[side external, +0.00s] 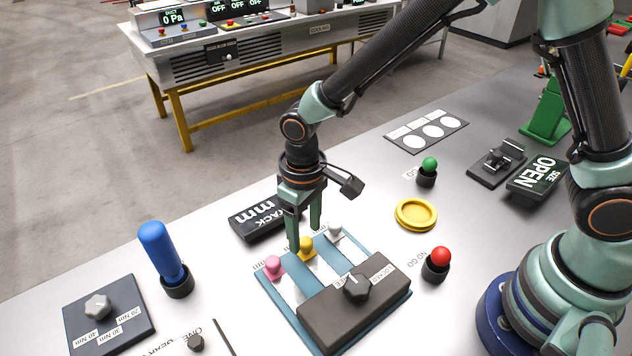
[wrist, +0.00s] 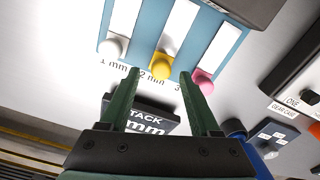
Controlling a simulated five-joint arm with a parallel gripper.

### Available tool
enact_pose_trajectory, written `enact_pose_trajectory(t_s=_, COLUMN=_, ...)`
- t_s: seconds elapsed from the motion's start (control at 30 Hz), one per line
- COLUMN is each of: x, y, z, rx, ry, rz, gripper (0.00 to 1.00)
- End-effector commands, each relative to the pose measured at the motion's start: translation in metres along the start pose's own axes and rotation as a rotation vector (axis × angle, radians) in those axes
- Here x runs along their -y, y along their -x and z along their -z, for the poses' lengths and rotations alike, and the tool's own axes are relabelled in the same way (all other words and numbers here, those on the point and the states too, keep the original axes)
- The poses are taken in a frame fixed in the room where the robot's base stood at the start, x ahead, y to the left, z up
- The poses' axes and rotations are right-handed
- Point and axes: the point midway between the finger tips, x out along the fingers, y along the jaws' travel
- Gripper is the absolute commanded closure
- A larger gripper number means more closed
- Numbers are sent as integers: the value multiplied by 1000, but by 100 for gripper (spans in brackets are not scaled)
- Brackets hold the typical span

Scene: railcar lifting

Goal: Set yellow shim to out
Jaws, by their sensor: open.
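The yellow shim's knob (side external: 305,246) stands at the end of the middle white strip of a blue shim holder (side external: 262,276). In the wrist view the yellow knob (wrist: 161,66) sits above the "2 mm" label, just beyond and between my fingertips. The white knob (wrist: 112,46) and pink knob (wrist: 204,82) flank it at the ends of their own strips. My gripper (side external: 304,238) is open, pointing down over the holder's knob edge, with nothing between its fingers (wrist: 160,80). Whether a finger touches the yellow knob cannot be told.
A dark block with a black rotary knob (side external: 356,287) covers the holder's near part. A dark "STACK mm" display (side external: 256,219) lies behind my gripper. A blue handle (side external: 161,252) stands to the left; a yellow dish (side external: 416,213) and red button (side external: 440,257) are to the right.

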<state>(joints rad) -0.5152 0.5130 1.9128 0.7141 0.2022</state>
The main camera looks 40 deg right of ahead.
Motion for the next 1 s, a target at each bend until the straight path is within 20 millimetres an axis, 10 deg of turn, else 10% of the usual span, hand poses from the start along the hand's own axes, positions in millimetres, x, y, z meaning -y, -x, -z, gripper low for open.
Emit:
enact_pose_trajectory(t_s=0.5, x=0, y=95, z=1, rx=-6, ry=-1, rz=1, gripper=37)
enact_pose_trajectory(t_s=1.0, x=-1, y=106, z=0, rx=-4, ry=-2, rz=1, gripper=37)
